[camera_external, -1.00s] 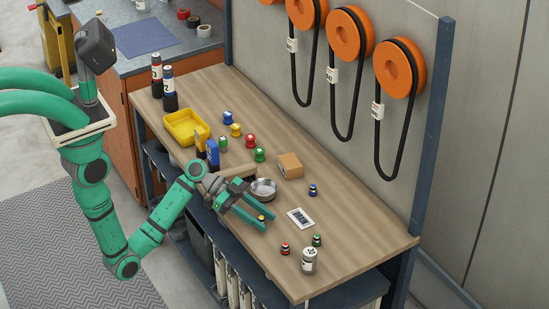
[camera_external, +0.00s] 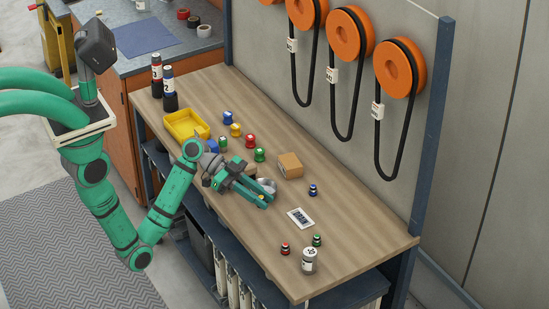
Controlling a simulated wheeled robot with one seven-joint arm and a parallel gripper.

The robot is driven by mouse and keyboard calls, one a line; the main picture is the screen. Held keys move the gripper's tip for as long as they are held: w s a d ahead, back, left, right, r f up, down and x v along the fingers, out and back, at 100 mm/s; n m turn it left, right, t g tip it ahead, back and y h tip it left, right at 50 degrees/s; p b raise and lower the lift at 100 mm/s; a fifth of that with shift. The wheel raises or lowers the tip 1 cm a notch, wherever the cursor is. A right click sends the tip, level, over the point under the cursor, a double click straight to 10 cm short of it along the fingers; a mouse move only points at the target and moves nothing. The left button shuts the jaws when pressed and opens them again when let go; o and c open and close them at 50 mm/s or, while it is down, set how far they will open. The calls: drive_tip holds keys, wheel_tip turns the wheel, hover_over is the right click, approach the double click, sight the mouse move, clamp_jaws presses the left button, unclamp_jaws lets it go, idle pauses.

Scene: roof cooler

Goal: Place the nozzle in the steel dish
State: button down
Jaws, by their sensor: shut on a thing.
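The steel dish (camera_external: 268,184) is a small round grey bowl on the wooden workbench, partly hidden behind my gripper. My gripper (camera_external: 263,199) has green fingers and is shut on the nozzle, a small piece with a yellow part showing between the fingertips. The nozzle (camera_external: 262,198) appears at the dish's near side in the picture; I cannot tell whether it is over the rim or how high it is.
A cardboard box (camera_external: 290,166) stands just behind the dish. Several coloured caps, such as a green one (camera_external: 259,155), and a yellow tray (camera_external: 186,125) lie to the left. A white label card (camera_external: 300,218), small caps and a grey jar (camera_external: 309,260) are to the right.

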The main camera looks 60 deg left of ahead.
drive_tip(key=shift+r, duration=0.8)
drive_tip(key=shift+w, duration=0.1)
drive_tip(key=w+a+m+t+y, duration=0.2)
drive_tip(key=w+a+m+y, duration=0.5)
drive_tip(key=a+m+y, duration=0.55)
drive_tip(key=shift+m+h, duration=0.55)
drive_tip(key=shift+h, duration=0.4)
drive_tip(key=shift+s+d+f, duration=0.1)
drive_tip(key=shift+d+f, duration=0.15)
drive_tip(key=shift+f, duration=1.05)
drive_tip(key=shift+w+d+f, duration=0.1)
drive_tip(key=shift+d+f, duration=0.1)
drive_tip(key=shift+f, duration=1.05)
drive_tip(key=shift+s+d+f, duration=0.1)
drive_tip(key=shift+d+f, duration=0.15)
drive_tip(key=shift+f, duration=1.05)
